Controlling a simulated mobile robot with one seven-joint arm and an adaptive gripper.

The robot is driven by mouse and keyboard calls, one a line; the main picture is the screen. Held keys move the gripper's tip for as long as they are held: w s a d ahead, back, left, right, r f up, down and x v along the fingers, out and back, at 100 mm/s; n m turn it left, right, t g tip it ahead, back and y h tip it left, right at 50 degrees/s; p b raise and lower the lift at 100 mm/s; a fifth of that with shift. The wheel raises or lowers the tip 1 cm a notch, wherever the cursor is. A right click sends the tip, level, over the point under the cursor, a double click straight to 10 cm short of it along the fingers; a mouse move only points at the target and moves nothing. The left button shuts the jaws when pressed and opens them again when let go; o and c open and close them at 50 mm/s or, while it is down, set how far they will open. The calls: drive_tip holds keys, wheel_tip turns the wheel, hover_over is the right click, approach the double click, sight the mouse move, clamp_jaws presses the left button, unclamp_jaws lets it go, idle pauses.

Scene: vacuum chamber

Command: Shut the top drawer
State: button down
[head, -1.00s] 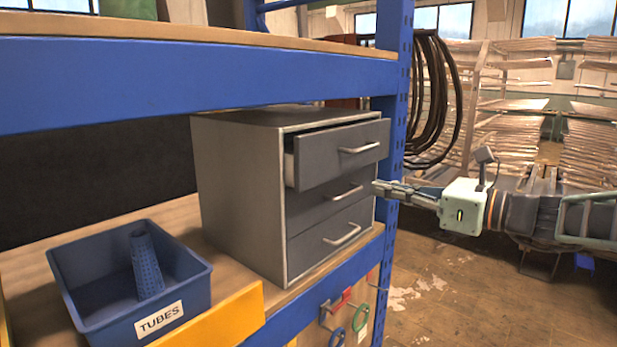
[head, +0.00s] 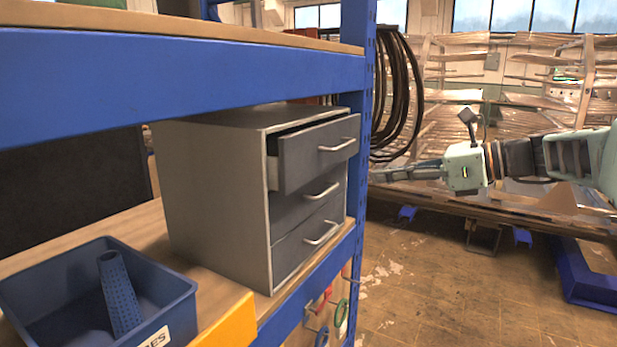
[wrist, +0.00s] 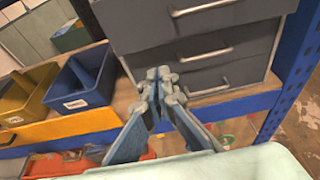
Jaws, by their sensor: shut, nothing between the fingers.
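A grey cabinet (head: 212,200) with three drawers stands on a wooden shelf. Its top drawer (head: 318,150) sticks out partway, with a gap behind its front; the middle drawer (head: 305,198) and bottom drawer (head: 306,243) look flush. Each has a light bar handle. In the head view my gripper (head: 378,175) is to the right of the cabinet, beyond the blue post, pointing left. In the wrist view my gripper (wrist: 160,78) is shut and empty, and the cabinet with the top drawer (wrist: 190,22) shows ahead and above its fingertips.
A blue post (head: 361,110) stands at the cabinet's right and a blue beam (head: 180,75) runs above it. A blue bin (head: 40,290) holding a mesh tube (head: 119,293) sits left of the cabinet. Coloured tools hang below the shelf. Open floor lies at right.

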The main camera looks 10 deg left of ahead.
drive_tip(key=p, duration=0.2)
approach(310, 174)
drive_tip(key=w+a+f, duration=0.2)
drive_tip(key=a+f, duration=0.1)
drive_tip(key=a, duration=0.2)
drive_tip(key=shift+w+a+f, duration=0.1)
drive_tip(key=shift+a, duration=0.35)
drive_tip(key=shift+a, duration=0.1)
drive_tip(key=a, duration=0.2)
drive_tip(key=w+a, duration=0.1)
drive_tip(key=shift+w+a+p, duration=0.15)
drive_tip(key=shift+a+p, duration=0.2)
drive_tip(key=shift+p, duration=0.05)
drive_tip(key=shift+w+a, duration=0.25)
drive_tip(key=shift+a, duration=0.05)
drive_tip(key=shift+s, duration=0.1)
